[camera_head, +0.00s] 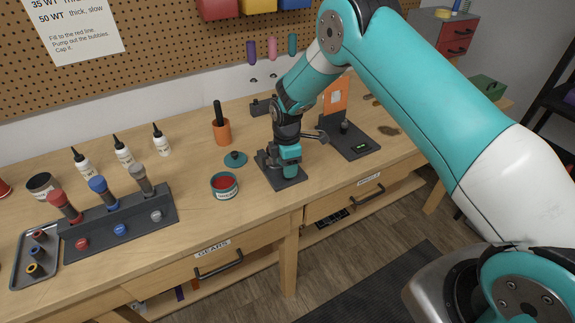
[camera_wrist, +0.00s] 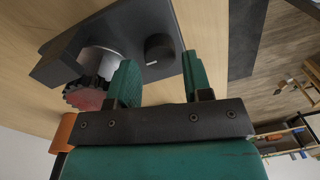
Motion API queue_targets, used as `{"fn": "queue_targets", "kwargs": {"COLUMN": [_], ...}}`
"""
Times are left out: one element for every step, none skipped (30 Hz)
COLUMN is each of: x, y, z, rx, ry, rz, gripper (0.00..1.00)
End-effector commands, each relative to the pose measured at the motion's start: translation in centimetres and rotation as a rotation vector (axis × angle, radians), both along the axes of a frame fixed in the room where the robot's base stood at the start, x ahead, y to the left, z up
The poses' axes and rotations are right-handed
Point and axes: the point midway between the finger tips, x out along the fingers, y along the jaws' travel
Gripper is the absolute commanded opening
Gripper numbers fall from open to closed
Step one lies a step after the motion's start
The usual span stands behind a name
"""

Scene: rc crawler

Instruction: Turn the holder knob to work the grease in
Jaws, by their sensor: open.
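The holder is a dark stand (camera_head: 290,183) near the front edge of the bench; its dark plate fills the upper left of the wrist view (camera_wrist: 55,65). A gear (camera_wrist: 88,92) with dark teeth and a red-coated face sits on a light round hub on the holder. The holder knob (camera_wrist: 159,48) is a short black cylinder beside the gear. My gripper (camera_wrist: 157,66) is open, its two green fingers spread to either side of the knob in the picture. I cannot tell whether they touch it. In the head view my gripper (camera_head: 290,153) is right over the holder and hides the knob.
An open tub (camera_head: 224,186) of red grease, its lid (camera_head: 235,159) and an orange cup (camera_head: 221,133) with a black handle stand left of the holder. A dark stand with a display (camera_head: 352,143) is close on the right. Bottles and a rack (camera_head: 120,222) are further left.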

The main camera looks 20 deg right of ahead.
Motion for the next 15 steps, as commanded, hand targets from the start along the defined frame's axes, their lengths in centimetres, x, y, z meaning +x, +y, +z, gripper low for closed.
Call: {"fn": "queue_targets", "kwargs": {"x": [0.0, -0.1, -0.1, -0.1, -0.1, -0.1, -0.1, -0.1, -0.1, 0.0, -0.1, -0.1, -0.1, -0.1, -0.1], "y": [0.0, 0.0, 0.0, 0.0, 0.0, 0.0, 0.0, 0.0, 0.0, 0.0, 0.0, 0.0, 0.0, 0.0, 0.0], "z": [-0.5, -0.8, -1.2, -1.4, -1.6, -1.8, -1.9, -2.0, -2.0, -2.0, -2.0, -2.0, -2.0, -2.0, -2.0], "rx": [0.0, 0.0, 0.0, 0.0, 0.0, 0.0, 0.0, 0.0, 0.0, 0.0, 0.001, 0.0, 0.0, 0.0, 0.0], "ry": [0.001, 0.002, 0.001, 0.001, 0.0, 0.0, -0.001, -0.002, -0.002, -0.002, -0.002, -0.002, -0.002, -0.002, -0.002], "rz": [0.0, 0.0, 0.0, 0.0, 0.0, 0.0, 0.0, 0.0, 0.0, 0.0, 0.0, 0.0, 0.0, 0.0, 0.0], "gripper": [0.46, 0.46, 0.46, 0.46, 0.46, 0.46, 0.46, 0.46, 0.46, 0.46, 0.46, 0.46, 0.46, 0.46, 0.46]}}
